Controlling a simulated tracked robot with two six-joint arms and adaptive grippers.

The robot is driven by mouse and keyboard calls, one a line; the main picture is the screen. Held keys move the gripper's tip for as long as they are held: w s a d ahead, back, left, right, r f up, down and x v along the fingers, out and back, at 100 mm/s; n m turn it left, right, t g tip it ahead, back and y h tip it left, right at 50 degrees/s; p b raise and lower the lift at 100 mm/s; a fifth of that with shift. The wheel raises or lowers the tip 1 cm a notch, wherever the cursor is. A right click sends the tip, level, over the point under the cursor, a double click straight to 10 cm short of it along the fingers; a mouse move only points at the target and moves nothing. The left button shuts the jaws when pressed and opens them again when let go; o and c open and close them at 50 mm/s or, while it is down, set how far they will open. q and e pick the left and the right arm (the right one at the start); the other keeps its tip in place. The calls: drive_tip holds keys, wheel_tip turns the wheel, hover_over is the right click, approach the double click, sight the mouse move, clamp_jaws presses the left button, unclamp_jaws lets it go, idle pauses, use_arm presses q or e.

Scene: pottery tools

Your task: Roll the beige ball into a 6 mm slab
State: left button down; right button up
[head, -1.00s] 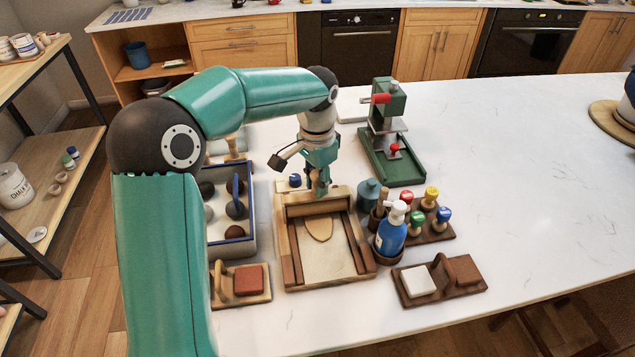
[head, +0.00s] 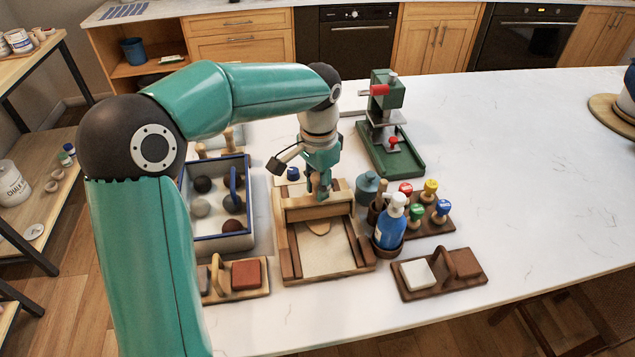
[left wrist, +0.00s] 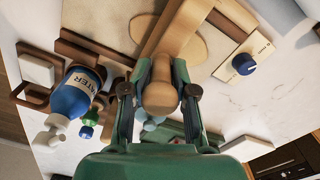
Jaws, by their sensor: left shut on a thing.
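The beige clay (head: 318,229) is a flattened, rounded sheet on the wooden rolling board (head: 325,263). The roller (head: 318,212) lies across the board and hides the far part of the sheet in the head view. My left gripper (head: 320,193) is above the roller, shut on its upright wooden handle. The left wrist view shows the handle's rounded end (left wrist: 160,95) between my fingers, with clay (left wrist: 186,52) visible beyond it. The sheet's thickness cannot be read. My right gripper is out of view.
A blue water bottle (head: 391,222) and several colored stamps (head: 428,205) stand close right of the board. A ball tray (head: 225,243) is on the left. A green press (head: 390,140) is behind. A blue dial (left wrist: 243,64) sits near the board. Free counter lies to the right.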

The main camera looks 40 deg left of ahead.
use_arm(q)
drive_tip(key=shift+s+d, duration=0.15)
drive_tip(key=shift+s+d+f+b, duration=0.35)
drive_tip(key=shift+s+d+b, duration=0.25)
drive_tip(key=shift+s+d, duration=0.1)
drive_tip(key=shift+d, duration=0.1)
drive_tip(key=shift+s+d+r, duration=0.1)
drive_tip(key=shift+s, duration=0.1)
drive_tip(key=shift+w, duration=0.1)
idle(0.3)
drive_tip(key=shift+w+a+p, duration=0.55)
drive_tip(key=shift+a+p, duration=0.05)
drive_tip(key=shift+a, duration=0.15)
drive_tip(key=shift+w+a, duration=0.1)
